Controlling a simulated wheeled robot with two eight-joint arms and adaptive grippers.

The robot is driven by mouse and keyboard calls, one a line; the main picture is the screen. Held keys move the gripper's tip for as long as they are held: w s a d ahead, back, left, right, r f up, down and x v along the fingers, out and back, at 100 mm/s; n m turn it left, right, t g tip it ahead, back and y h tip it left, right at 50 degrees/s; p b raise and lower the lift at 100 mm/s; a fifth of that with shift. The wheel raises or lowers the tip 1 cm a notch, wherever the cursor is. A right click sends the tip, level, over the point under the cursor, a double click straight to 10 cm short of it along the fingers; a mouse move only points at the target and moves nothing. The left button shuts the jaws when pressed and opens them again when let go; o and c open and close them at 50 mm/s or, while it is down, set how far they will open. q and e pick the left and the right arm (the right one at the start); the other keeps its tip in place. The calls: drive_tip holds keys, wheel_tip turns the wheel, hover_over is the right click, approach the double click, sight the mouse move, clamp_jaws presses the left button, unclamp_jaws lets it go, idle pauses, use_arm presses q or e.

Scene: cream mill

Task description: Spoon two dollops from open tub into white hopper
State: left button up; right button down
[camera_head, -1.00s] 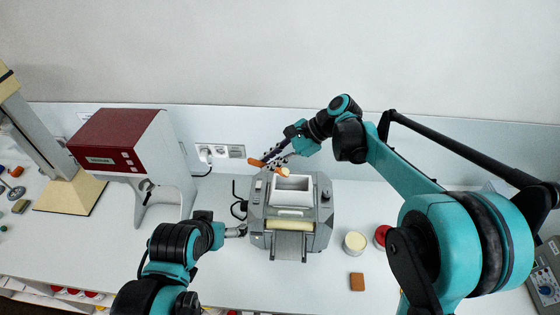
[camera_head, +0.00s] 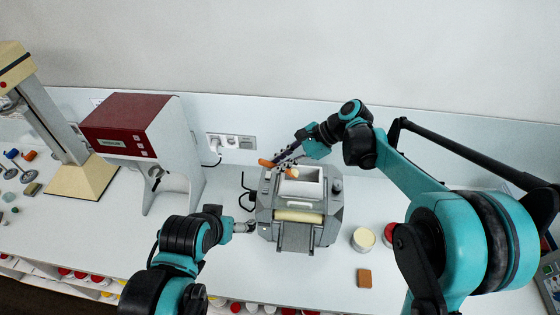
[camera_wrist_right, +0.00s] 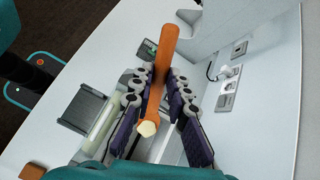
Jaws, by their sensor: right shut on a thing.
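The white hopper (camera_head: 299,189) sits on top of a grey mill (camera_head: 309,233) and looks open and pale inside. My right gripper (camera_head: 287,157) is shut on an orange spoon (camera_head: 266,163) at the hopper's back left edge. In the right wrist view the orange handle (camera_wrist_right: 157,80) runs between the fingers of the gripper (camera_wrist_right: 155,110). Its near end is pale; I cannot tell whether that is cream. The open tub (camera_head: 363,239), filled with pale cream, stands right of the mill. My left gripper (camera_head: 244,227) is at the mill's left side; its fingers are too small to read.
A red-lidded tub (camera_head: 389,233) stands just right of the open tub. A brown block (camera_head: 364,278) lies in front. A red and white machine (camera_head: 139,133) stands left, near a wall socket (camera_head: 232,141). The counter between the mill and that machine is mostly clear.

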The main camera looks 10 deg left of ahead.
drive_tip(key=shift+f+b, duration=0.6)
drive_tip(key=shift+f, duration=0.05)
idle(0.6)
drive_tip(key=shift+s+a, duration=0.2)
drive_tip(key=shift+a, duration=0.1)
idle(0.6)
drive_tip(key=shift+r, duration=0.1)
idle(0.4)
drive_tip(key=shift+r+p, duration=1.8)
drive_tip(key=shift+r, duration=1.2)
drive_tip(key=shift+f, duration=0.1)
